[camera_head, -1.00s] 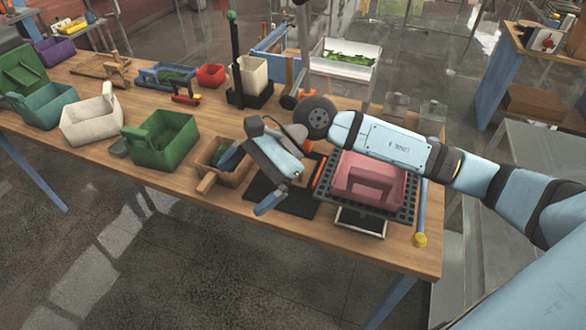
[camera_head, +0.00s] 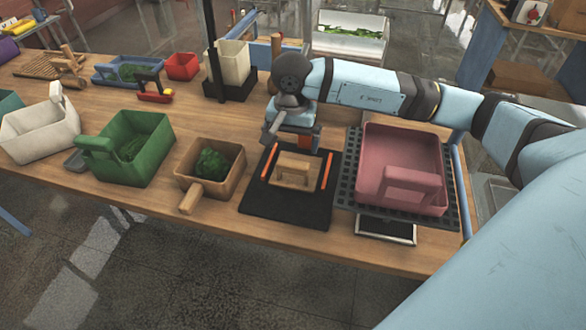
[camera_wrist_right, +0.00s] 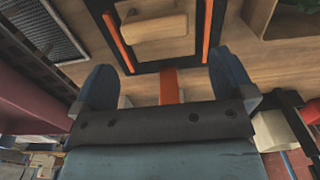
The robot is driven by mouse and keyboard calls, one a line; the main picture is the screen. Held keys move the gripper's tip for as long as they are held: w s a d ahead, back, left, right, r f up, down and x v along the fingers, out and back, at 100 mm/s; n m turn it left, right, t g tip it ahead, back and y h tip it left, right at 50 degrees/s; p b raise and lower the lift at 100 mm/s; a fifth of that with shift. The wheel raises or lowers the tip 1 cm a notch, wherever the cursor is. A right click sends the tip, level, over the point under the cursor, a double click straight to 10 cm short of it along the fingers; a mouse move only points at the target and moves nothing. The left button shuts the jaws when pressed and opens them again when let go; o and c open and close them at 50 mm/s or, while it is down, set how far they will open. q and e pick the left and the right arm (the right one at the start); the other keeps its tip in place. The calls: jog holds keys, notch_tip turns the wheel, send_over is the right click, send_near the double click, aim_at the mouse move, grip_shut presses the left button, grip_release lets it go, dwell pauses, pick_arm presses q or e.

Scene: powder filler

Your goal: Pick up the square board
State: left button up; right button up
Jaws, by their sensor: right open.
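The board also shows at the top of the right wrist view (camera_wrist_right: 158,66), cut off by the frame. An orange tab (camera_wrist_right: 170,85) sticks out from its far edge. My right gripper (camera_head: 294,138) is at the board's far side, pointing down. In the right wrist view its two fingers (camera_wrist_right: 167,80) are apart, with the tab between them and no clear contact. My left gripper is out of view.
A pink bin (camera_head: 400,150) stands on a black grid (camera_head: 447,205) close to the right. A wooden scoop box (camera_head: 233,184) with green contents and a green bin (camera_head: 165,130) stand to the left. A black stand (camera_head: 230,87) with a cream container is behind.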

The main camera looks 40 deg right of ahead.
aim_at(294, 160)
notch_tip(294, 160, down, 2)
jog(key=shift+s+f, duration=0.15)
jog(key=shift+f, duration=0.6)
notch_tip(294, 160, down, 4)
jog(key=shift+s+d+f+p, duration=0.1)
jog(key=shift+s+f+p, duration=0.1)
jog(key=shift+p, duration=0.6)
jog(key=shift+w+f, duration=0.1)
jog(key=shift+f, duration=0.15)
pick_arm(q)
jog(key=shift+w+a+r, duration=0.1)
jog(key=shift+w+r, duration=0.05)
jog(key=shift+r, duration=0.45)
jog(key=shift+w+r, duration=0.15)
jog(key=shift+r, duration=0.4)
pick_arm(e)
jog(key=c, duration=0.8)
